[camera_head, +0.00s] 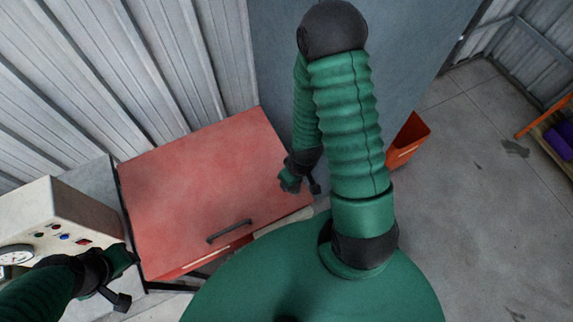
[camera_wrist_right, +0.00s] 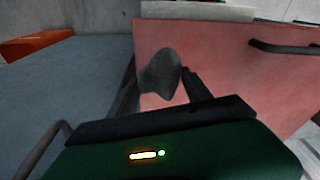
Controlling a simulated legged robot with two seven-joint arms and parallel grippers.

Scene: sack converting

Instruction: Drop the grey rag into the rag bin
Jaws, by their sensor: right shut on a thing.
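My right gripper (camera_head: 303,185) hangs over the right part of the red surface in the head view. In the right wrist view its fingers (camera_wrist_right: 160,88) are shut on the grey rag (camera_wrist_right: 160,72), a small crumpled dark grey lump. I cannot make out the rag clearly in the head view. An orange bin (camera_head: 408,141), seemingly the rag bin, stands on the floor to the right, partly hidden behind my right arm; it also shows at the upper left of the right wrist view (camera_wrist_right: 35,45). My left gripper (camera_head: 122,281) is open and empty beside the control box.
The red panel (camera_head: 190,190) has a black handle (camera_head: 229,231). A cream control box (camera_head: 55,225) with a gauge and buttons stands at the left. A grey-blue panel (camera_head: 280,60) stands behind my right arm. Concrete floor (camera_head: 470,190) is clear at the right.

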